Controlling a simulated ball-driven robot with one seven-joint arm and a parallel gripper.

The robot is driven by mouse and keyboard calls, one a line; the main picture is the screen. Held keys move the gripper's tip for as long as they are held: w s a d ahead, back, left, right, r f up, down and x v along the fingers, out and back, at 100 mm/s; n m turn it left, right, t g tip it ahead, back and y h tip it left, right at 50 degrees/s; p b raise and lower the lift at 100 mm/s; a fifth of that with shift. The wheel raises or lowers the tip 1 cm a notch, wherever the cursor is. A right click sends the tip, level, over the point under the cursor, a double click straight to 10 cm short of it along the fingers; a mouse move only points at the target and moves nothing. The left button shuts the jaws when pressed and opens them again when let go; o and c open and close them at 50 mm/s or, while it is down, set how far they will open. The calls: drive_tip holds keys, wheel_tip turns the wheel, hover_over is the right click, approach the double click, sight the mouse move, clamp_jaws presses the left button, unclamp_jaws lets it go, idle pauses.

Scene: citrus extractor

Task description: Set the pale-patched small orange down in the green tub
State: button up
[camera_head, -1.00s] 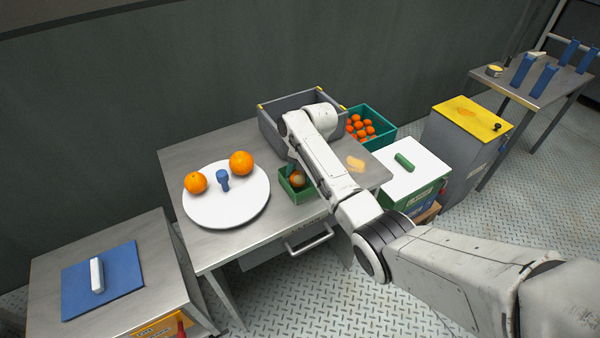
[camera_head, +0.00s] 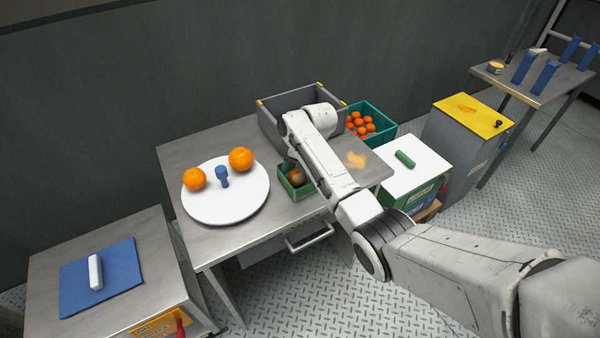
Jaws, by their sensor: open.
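The small green tub (camera_head: 309,190) stands on the metal table, right of the white round plate. A small orange (camera_head: 297,179) with a paler, duller patch is inside the tub. My gripper (camera_head: 290,168) is at the tub's back left, close above the orange, and is open. My arm hides much of the gripper and the tub's right side. Whether a finger still touches the orange cannot be told.
The white plate (camera_head: 225,208) holds two bright oranges (camera_head: 240,159) (camera_head: 194,179) and a blue knob (camera_head: 222,177). A grey bin (camera_head: 275,128) stands behind my arm. A teal crate (camera_head: 385,130) of several small oranges is to its right. The table's front left is clear.

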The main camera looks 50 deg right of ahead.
drive_tip(key=v, duration=1)
drive_tip(key=shift+r, duration=0.35)
